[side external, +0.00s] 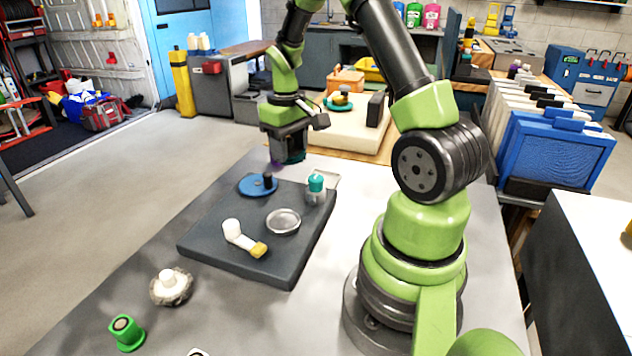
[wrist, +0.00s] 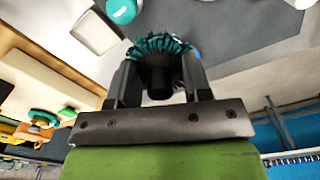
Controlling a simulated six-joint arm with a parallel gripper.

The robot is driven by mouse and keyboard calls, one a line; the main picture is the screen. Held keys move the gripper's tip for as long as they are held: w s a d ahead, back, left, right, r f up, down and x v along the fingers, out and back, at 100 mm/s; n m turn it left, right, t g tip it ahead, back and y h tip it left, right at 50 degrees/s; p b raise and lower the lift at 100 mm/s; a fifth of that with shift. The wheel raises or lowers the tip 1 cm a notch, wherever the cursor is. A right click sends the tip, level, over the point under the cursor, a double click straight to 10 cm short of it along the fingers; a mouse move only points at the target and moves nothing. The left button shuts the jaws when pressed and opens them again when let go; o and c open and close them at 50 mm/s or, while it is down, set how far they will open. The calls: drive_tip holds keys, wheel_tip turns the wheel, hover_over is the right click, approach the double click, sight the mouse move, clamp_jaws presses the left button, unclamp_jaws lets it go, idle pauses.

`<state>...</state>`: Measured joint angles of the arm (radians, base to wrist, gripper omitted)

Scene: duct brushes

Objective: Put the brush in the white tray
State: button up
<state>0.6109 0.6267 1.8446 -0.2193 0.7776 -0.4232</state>
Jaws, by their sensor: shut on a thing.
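My gripper (side external: 289,146) is shut on a brush (wrist: 163,45) with teal bristles and a dark stem. In the wrist view the brush sits between the two fingers, bristles pointing away from the palm. In the side view the gripper hangs above the far edge of the dark board, and the brush is mostly a dark teal patch under it. A pale, white-rimmed tray (side external: 331,180) lies at the board's far right corner, partly hidden by a teal-capped jar (side external: 316,188). What looks like the same tray shows upper left of the brush in the wrist view (wrist: 92,32).
The dark board (side external: 215,246) holds a blue disc with a dark knob (side external: 254,187), a metal dish (side external: 283,222) and a white elbow piece with a yellow end (side external: 240,239). A white-knobbed round brush (side external: 170,288) and a green cup (side external: 126,333) stand nearer on the grey table.

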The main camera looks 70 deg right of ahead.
drive_tip(key=m, duration=0.1)
approach(324, 170)
drive_tip(key=a+r, duration=0.3)
drive_tip(key=a, duration=0.1)
drive_tip(key=f, duration=0.2)
drive_tip(key=s+f, duration=0.1)
drive_tip(key=f, duration=0.2)
drive_tip(key=shift+s+d+f, duration=0.1)
drive_tip(key=shift+d+f, duration=0.15)
drive_tip(key=shift+f, duration=2.45)
drive_tip(key=shift+f, duration=0.1)
drive_tip(key=o, duration=1)
